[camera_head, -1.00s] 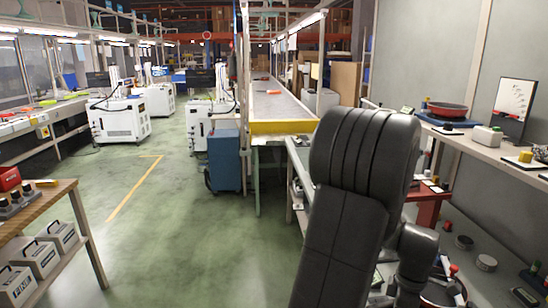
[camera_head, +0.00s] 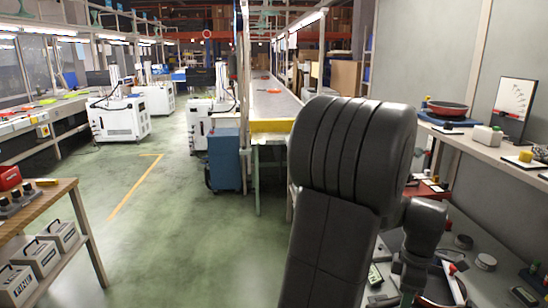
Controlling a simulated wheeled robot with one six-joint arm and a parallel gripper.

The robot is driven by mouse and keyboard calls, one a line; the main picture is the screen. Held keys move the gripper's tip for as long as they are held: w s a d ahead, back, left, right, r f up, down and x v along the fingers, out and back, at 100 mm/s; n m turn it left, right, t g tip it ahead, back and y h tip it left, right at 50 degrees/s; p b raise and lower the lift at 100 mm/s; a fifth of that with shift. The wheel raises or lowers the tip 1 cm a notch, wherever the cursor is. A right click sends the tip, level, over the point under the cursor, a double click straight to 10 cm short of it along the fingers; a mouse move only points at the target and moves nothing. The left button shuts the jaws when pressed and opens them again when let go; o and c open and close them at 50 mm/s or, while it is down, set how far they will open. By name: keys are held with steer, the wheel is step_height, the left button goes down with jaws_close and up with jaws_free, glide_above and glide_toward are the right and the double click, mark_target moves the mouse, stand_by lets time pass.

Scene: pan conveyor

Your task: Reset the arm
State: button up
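My dark grey arm (camera_head: 350,160) fills the lower right middle of the view, with its wrist links (camera_head: 420,240) bent down beside it on the right. The wrist runs down towards the bottom edge over the grey work surface. My gripper's fingers do not show; they are hidden or below the frame. A red pan (camera_head: 447,108) sits on the upper shelf at right. Part of another pan-like round item with a red rim (camera_head: 452,286) shows right of my wrist, partly hidden by it.
A conveyor (camera_head: 275,108) with a yellow end (camera_head: 270,126) runs away behind my arm. A blue cabinet (camera_head: 224,160) stands left of it. A wooden table (camera_head: 50,195) with grey boxes is at left. Small round tins (camera_head: 486,261) lie at right. The green floor between is clear.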

step_height(320, 180, up, 7)
step_height(320, 180, down, 14)
steer(key=shift+s+a, duration=0.1)
steer(key=shift+m, duration=0.3)
steer(key=m, duration=0.4)
steer(key=shift+m, duration=0.4)
steer(key=m, duration=1)
steer(key=shift+m, duration=0.4)
steer(key=m, duration=0.5)
